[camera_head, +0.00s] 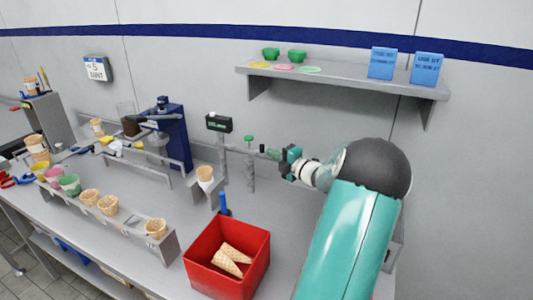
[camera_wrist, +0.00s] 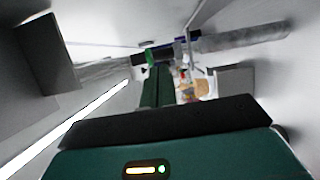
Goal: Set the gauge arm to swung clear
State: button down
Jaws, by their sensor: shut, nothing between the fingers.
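The gauge stand has a dark box with a green display (camera_head: 218,123) on a grey post. A thin grey arm, which looks like the gauge arm (camera_head: 238,149), reaches right from that post to a black end (camera_head: 262,148). A second grey post with a green cap (camera_head: 249,138) stands beside it. My gripper (camera_head: 270,154) is shut and empty, just right of the black end. The wrist view shows its green fingers (camera_wrist: 156,88) together, with a grey bar or post and a dark piece past the tips. I cannot tell whether they touch.
A red bin (camera_head: 203,252) with cones stands at the front. A cone rack (camera_head: 130,238) and a blue machine (camera_head: 178,140) are to the left. A wall shelf (camera_head: 345,84) with blue boxes hangs above. The bench between posts and red bin is partly clear.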

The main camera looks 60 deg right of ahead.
jog(key=v, duration=1.1)
jog(key=shift+a, duration=0.35)
jog(key=shift+w, duration=0.1)
jog(key=w+a+r+n+g+y, duration=0.1)
jog(key=w+a+n+g+y, duration=0.15)
jog(key=w+a+n, duration=0.45)
jog(key=w+a+n+g+y, duration=0.2)
jog(key=a+n+y, duration=0.25)
jog(key=a, duration=0.55)
jog(key=w+a+r+n+g+y, duration=0.1)
jog(key=w+a+n+g+y, duration=0.1)
jog(key=w+a+n, duration=0.45)
jog(key=s+a+n+g+h, duration=0.1)
jog(key=s+a+n+g, duration=0.15)
jog(key=a+n, duration=0.8)
jog(key=s+a+n+g, duration=0.2)
jog(key=a+n+g, duration=0.2)
jog(key=a+n, duration=0.65)
jog(key=s+a+r+n+h, duration=0.1)
jog(key=s+a+n, duration=0.3)
jog(key=n, duration=0.4)
jog(key=s+a+r+n+t+h, duration=0.1)
jog(key=s+a+r+n+h, duration=0.1)
jog(key=n, duration=0.7)
jog(key=s+a+h, duration=0.1)
jog(key=s+a, duration=0.1)
jog(key=a, duration=0.1)
jog(key=shift+s, duration=0.35)
